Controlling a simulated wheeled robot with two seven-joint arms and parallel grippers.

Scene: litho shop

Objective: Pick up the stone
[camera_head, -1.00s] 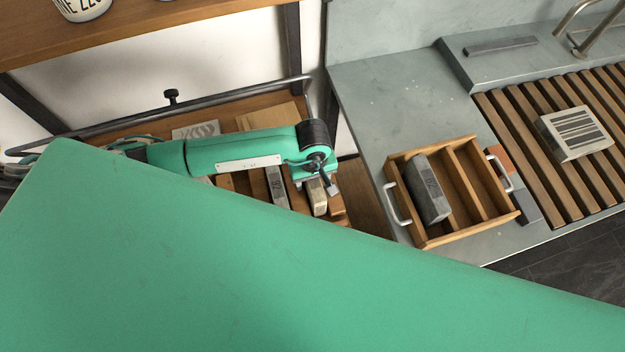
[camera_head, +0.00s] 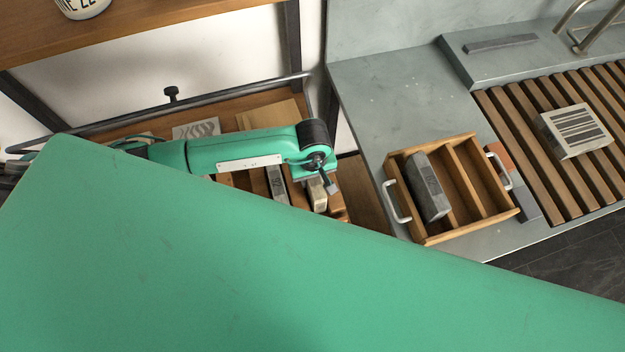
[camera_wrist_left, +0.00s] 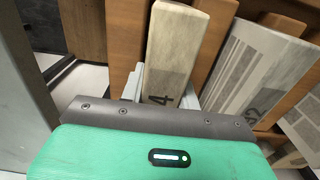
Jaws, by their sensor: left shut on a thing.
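A pale stone marked "4" (camera_wrist_left: 175,45) stands between wooden slats of a rack in the left wrist view. In the head view its end (camera_head: 317,195) shows just below my left gripper (camera_head: 328,184). The left gripper (camera_wrist_left: 162,88) is shut on this stone, with a light finger on either side of it. The stone is still between the slats; its lower part is hidden. My right gripper is not in view.
Other stones (camera_head: 277,185) stand in the rack close beside the held one. A wooden drawer tray (camera_head: 428,241) with a dark stone (camera_head: 427,186) sits on the grey counter (camera_head: 370,100). A striped stone (camera_head: 573,132) lies on a slatted board (camera_head: 520,130). My green arm hides the foreground.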

